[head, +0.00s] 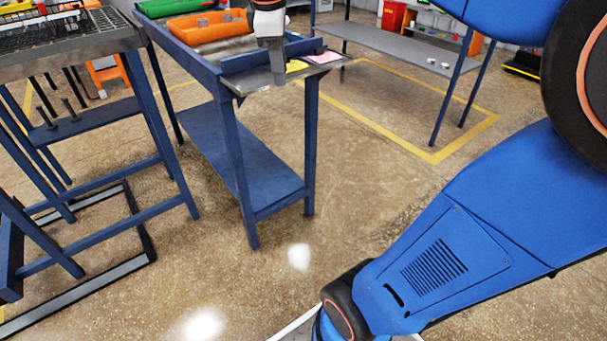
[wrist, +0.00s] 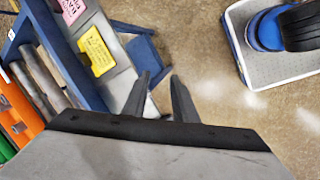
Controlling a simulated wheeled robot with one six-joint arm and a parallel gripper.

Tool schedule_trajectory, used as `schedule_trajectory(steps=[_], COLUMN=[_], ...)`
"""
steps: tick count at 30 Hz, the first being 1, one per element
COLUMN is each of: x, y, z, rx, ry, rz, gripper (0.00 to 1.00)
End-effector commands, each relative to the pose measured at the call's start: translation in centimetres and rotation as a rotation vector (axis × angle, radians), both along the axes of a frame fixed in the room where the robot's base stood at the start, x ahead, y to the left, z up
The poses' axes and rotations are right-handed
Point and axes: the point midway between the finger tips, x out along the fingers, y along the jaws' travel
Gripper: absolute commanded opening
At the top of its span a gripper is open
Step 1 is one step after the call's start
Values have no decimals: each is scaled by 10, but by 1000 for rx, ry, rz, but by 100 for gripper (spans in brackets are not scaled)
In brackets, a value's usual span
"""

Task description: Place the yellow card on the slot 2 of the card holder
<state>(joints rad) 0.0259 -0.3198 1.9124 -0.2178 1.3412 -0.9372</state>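The yellow card (wrist: 96,51), with dark print, lies on a grey panel at the end of the blue table, which looks like the card holder (wrist: 120,88). A pink card (wrist: 70,8) lies beside it on the same panel. In the head view the yellow card (head: 297,66) and pink card (head: 324,58) show small near the table's front edge. In the head view my gripper (head: 278,80) partly hides the holder (head: 252,80). I cannot read slot numbers.
An orange bin (head: 208,27) and a green bin (head: 172,7) stand on the blue table (head: 185,50) behind the holder. Another blue-framed table (head: 75,62) with a wire basket is at the left. A grey bench (head: 385,45) stands at the back right. Floor between is clear.

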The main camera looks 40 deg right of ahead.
Motion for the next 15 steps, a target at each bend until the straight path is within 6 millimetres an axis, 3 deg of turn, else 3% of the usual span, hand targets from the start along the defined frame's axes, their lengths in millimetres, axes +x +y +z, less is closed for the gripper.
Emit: schedule_trajectory(steps=[3, 15], x=[-38, -145], y=[13, 51], z=[-28, -140], rx=[74, 357], ry=[-69, -246], rz=[-137, -634], gripper=[26, 26])
